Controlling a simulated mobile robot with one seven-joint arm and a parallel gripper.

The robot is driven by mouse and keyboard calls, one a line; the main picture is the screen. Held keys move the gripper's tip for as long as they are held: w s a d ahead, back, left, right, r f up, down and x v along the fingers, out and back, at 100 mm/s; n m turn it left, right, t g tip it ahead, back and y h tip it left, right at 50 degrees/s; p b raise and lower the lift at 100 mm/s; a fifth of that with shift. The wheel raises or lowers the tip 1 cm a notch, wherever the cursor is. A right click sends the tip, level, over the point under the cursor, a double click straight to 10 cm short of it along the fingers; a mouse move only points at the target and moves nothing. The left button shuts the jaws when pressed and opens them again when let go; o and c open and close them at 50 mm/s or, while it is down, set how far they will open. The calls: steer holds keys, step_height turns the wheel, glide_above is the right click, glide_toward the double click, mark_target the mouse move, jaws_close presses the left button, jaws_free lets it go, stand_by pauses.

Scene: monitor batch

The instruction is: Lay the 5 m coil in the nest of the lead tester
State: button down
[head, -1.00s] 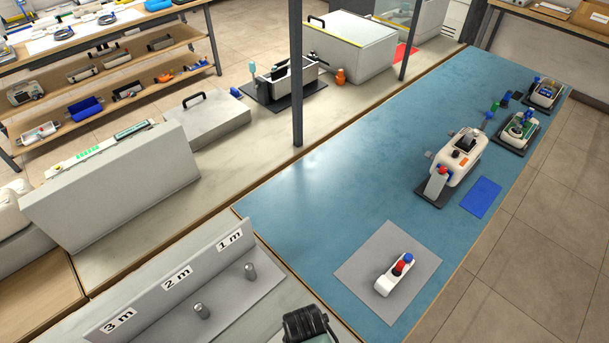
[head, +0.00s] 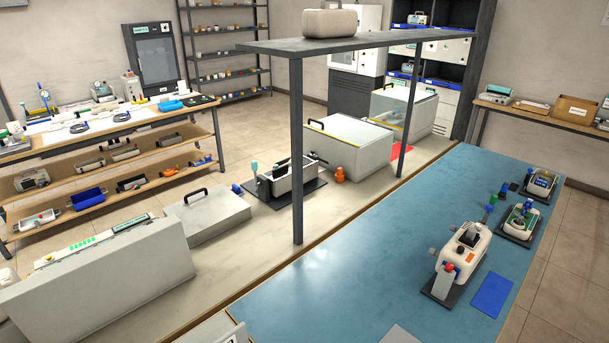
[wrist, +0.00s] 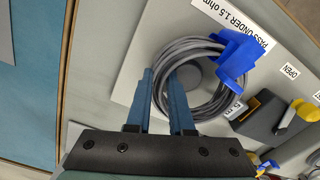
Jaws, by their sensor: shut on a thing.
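In the wrist view, a coil of grey cable (wrist: 188,44) lies over the light grey top of a labelled unit, seemingly the lead tester (wrist: 135,60). Its label reads "PASS UNDER 1.5 ohm". My gripper (wrist: 164,82) is shut on the left side of the coil, one blue finger outside the ring and one inside. A blue plug (wrist: 236,56) sits at the coil's right side. A round grey shape (wrist: 203,74) shows inside the ring. I cannot tell whether the coil rests on the surface or hangs just above it. The head view shows neither gripper nor coil.
A post (head: 297,150) holds up a shelf (head: 380,38).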

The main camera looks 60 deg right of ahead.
steer(key=shift+f, duration=0.2)
steer(key=c, duration=0.7)
jaws_free()
step_height(320, 180, up, 13)
stand_by(0.4)
